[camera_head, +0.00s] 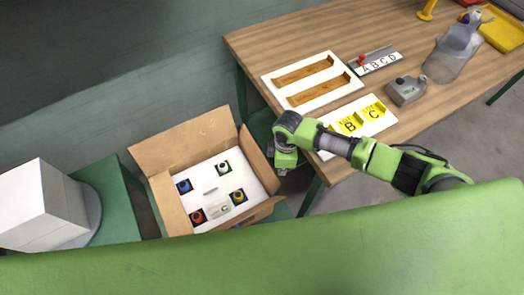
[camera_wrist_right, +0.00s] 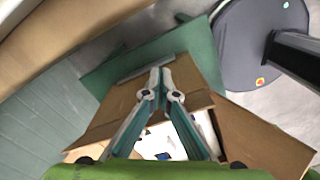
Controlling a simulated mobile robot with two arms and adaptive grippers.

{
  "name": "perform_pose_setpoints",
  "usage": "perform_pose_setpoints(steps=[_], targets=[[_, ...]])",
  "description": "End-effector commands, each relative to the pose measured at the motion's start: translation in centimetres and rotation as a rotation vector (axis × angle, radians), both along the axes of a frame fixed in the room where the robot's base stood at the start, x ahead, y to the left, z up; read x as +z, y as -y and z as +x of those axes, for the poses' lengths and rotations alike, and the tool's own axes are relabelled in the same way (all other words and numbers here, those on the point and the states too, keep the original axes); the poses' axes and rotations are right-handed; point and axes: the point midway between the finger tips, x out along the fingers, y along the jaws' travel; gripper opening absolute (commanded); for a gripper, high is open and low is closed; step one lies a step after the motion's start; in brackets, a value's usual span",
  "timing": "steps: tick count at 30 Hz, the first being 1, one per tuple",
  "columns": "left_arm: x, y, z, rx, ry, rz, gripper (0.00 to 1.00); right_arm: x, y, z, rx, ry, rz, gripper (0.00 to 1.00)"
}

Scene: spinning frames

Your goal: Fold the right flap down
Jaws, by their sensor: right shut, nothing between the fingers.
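An open cardboard box (camera_head: 170,205) stands low beside the table, with a white insert inside. Its right flap (camera_head: 258,160) stands up steeply on the side near the table. The back flap (camera_head: 185,140) leans outward, and a flap on the front right (camera_head: 262,208) is also angled outward. My right gripper (camera_head: 284,168) points down just outside the right flap; I cannot tell whether it touches it. In the right wrist view its fingertips (camera_wrist_right: 160,72) are together and empty, over a brown flap (camera_wrist_right: 195,85). My left gripper is not in view.
The wooden table (camera_head: 270,50) bears a white tray with wooden bars (camera_head: 305,68), a board with yellow B and C holders (camera_head: 355,125), and a grey device (camera_head: 405,90). A white block (camera_head: 40,205) stands left of the box. A green surface (camera_head: 330,245) fills the foreground.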

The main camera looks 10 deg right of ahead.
Motion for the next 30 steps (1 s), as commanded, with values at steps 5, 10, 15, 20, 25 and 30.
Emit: perform_pose_setpoints(steps=[5,10,15,20,25,30], targets=[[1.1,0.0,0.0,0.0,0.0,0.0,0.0,0.8,-1.0,-0.4,0.002,-0.001,0.0,0.0],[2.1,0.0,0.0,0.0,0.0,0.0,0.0,1.5,-2.3,-0.9,0.001,-0.002,0.001,0.0],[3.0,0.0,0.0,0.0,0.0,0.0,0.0,2.2,-3.6,-1.3,0.002,-0.001,0.001,0.0],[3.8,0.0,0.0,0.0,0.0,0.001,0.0,2.8,-4.9,-1.8,0.001,-0.001,0.002,0.0],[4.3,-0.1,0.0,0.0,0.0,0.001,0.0,3.2,-5.8,-2.1,0.001,-0.001,0.002,0.0],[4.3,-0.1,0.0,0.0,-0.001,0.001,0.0,3.1,-5.9,-2.2,0.0,-0.001,0.001,0.0]])
